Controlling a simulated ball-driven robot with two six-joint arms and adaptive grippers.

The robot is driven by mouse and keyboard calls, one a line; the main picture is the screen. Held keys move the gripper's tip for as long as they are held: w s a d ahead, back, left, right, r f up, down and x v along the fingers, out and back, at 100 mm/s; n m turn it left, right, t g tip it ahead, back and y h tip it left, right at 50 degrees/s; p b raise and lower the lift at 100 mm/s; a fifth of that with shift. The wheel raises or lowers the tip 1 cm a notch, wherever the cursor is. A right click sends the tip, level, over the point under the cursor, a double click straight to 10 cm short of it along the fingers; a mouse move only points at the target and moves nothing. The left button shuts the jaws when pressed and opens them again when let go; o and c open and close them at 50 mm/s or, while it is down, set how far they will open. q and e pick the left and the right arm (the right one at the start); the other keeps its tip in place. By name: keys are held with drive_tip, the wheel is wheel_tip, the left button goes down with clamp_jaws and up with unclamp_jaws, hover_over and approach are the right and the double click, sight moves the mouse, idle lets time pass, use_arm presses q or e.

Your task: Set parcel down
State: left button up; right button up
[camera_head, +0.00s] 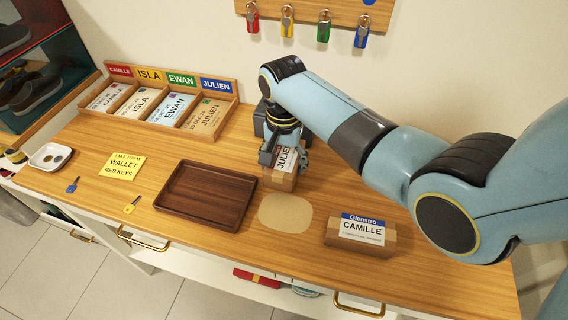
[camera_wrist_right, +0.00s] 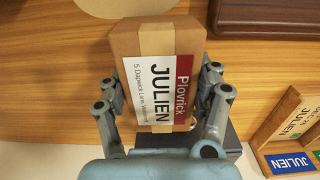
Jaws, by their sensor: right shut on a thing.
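A brown cardboard parcel (camera_head: 281,176) with a label reading JULIEN is at the back of the wooden tabletop, just right of the dark tray. My right gripper (camera_head: 285,152) is shut on it from behind and above. In the right wrist view the parcel (camera_wrist_right: 158,75) sits between both fingers of the right gripper (camera_wrist_right: 165,97), its Plovrick label facing the camera. I cannot tell whether its underside touches the table. A second parcel (camera_head: 333,230), labelled Glenstro CAMILLE, lies at the front right. My left gripper is out of view.
A dark wooden tray (camera_head: 207,196) is empty. A pale round mat (camera_head: 286,214) lies bare in front of the held parcel. A sorter (camera_head: 218,120) with named slots stands at the back left. A yellow note (camera_head: 123,166), keys and a white dish (camera_head: 50,156) lie left.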

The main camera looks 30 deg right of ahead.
drive_tip(key=shift+w+f, duration=0.1)
drive_tip(key=shift+f, duration=0.5)
drive_tip(key=o, duration=1.5)
drive_tip(key=shift+f, duration=0.1)
drive_tip(key=shift+c, duration=0.2)
